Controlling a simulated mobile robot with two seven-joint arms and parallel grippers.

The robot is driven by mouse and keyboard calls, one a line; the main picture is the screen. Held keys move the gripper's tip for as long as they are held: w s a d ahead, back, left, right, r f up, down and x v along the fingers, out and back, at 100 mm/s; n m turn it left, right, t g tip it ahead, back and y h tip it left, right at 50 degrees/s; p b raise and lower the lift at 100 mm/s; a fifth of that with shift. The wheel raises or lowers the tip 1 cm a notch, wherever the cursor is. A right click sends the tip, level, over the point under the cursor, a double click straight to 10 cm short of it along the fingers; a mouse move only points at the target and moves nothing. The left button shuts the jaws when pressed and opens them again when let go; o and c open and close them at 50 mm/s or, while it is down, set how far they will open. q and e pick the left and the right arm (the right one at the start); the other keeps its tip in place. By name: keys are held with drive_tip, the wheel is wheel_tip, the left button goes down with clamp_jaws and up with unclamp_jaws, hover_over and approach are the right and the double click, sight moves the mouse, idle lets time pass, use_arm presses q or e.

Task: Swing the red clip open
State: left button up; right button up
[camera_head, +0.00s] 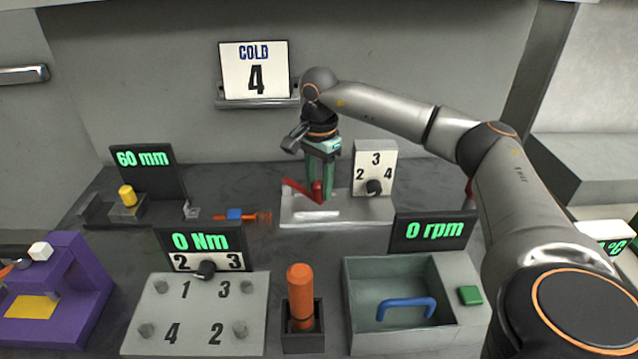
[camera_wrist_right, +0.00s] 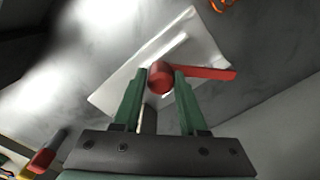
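The red clip (camera_head: 299,188) sits on a pale block (camera_head: 350,211) at the back middle. In the right wrist view its upright rounded knob (camera_wrist_right: 160,77) shows between the fingertips, and its flat red arm (camera_wrist_right: 212,73) reaches out to the right behind the right-hand finger. My right gripper (camera_head: 319,193) points down over the block. In the right wrist view its green fingers (camera_wrist_right: 161,75) stand apart on both sides of the knob, close to it; I cannot see firm contact. In the head view the fingers partly hide the clip. My left gripper is not in view.
A white dial panel (camera_head: 375,160) stands just right of the gripper. An orange-and-blue item (camera_head: 236,215) lies to the left. In front are a bolt plate (camera_head: 200,310), an orange handle (camera_head: 300,285) in a holder and a bin (camera_head: 390,270) with a blue handle.

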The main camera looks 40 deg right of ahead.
clamp_jaws()
idle(1.0)
